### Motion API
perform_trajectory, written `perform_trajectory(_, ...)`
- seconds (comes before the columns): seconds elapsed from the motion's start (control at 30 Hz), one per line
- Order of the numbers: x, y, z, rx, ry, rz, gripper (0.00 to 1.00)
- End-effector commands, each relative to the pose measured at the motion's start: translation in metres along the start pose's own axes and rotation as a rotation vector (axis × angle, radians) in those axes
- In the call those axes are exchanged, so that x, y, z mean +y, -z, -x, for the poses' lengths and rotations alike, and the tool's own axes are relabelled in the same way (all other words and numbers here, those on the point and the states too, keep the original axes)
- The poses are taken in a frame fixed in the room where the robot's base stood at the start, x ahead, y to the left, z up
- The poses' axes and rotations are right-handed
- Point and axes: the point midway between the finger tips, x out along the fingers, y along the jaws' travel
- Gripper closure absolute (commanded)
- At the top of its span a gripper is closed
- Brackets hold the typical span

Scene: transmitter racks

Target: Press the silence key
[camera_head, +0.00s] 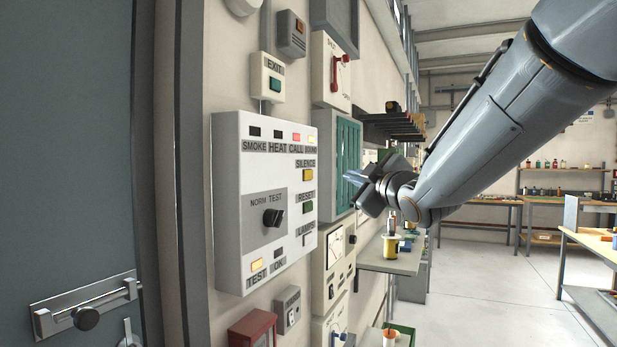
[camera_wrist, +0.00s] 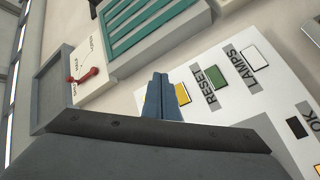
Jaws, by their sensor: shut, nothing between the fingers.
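The silence key is a yellow button (camera_head: 308,175) under the SILENCE label on the white alarm panel (camera_head: 228,200). In the wrist view the yellow key (camera_wrist: 182,94) shows right beside my fingertips, partly hidden by them. My gripper (camera_head: 350,188) is shut and empty, to the right of the key in the head view, with its fingers toward the panel. In the wrist view my shut fingers (camera_wrist: 161,92) overlap the key's edge. I cannot tell whether they touch it. The SILENCE label is hidden in the wrist view.
Below the silence key are a green RESET key (camera_head: 308,208) and a pale LAMPS key (camera_head: 308,239). A black NORM/TEST knob (camera_head: 272,217) sticks out of the panel. A red-handled switch (camera_head: 337,70) and a teal louvred box (camera_head: 347,165) are on the wall beside it.

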Motion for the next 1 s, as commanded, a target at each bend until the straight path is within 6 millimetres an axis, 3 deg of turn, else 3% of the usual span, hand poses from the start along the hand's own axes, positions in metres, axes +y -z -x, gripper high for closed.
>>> perform_trajectory(0.5,-0.035,0.031,-0.045,0.001,0.002,0.0,1.0)
perform_trajectory(1.0,-0.039,0.039,-0.053,0.0,0.002,0.0,1.0)
